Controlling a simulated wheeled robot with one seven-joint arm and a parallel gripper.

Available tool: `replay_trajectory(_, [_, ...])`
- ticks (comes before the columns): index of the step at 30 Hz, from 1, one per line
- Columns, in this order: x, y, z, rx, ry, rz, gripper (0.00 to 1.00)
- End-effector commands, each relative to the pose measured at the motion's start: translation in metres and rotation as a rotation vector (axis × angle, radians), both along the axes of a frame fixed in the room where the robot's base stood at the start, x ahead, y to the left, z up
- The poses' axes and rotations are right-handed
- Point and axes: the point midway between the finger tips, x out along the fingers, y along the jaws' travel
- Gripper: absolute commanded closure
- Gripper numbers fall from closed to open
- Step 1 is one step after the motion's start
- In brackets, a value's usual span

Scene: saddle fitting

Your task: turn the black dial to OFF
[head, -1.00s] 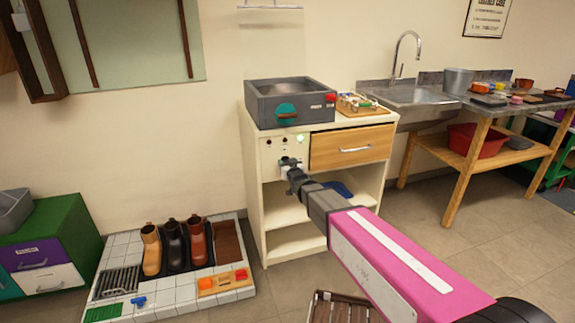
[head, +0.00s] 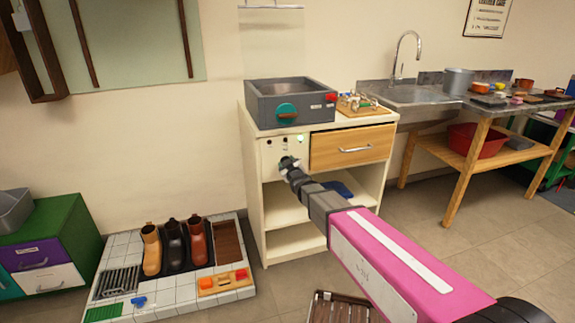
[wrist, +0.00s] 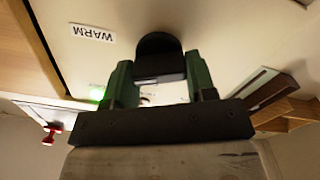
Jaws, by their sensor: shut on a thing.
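The black dial (wrist: 158,52) sits on the front of a cream cabinet (wrist: 215,30). In the wrist view it is between the two green fingers of my gripper (wrist: 158,80), which is shut on it. A "WARM" label (wrist: 91,33) appears upside down beside the dial, and a lit green lamp (wrist: 97,92) shows at left. In the head view my gripper (head: 288,163) is against the cabinet's upper left panel and hides most of the dial. I cannot read an OFF mark or the dial's pointer.
A wooden drawer (head: 352,147) is right of the panel, with open shelves below. A tiled board (head: 125,255) with boots is on the floor at left. Floor right of the cabinet is clear.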

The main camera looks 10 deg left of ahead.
Motion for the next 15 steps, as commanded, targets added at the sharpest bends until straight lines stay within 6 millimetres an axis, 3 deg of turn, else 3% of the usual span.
replay_trajectory(15, [-0.0013,0.0015,-0.0015,-0.418,-0.256,0.001,0.73])
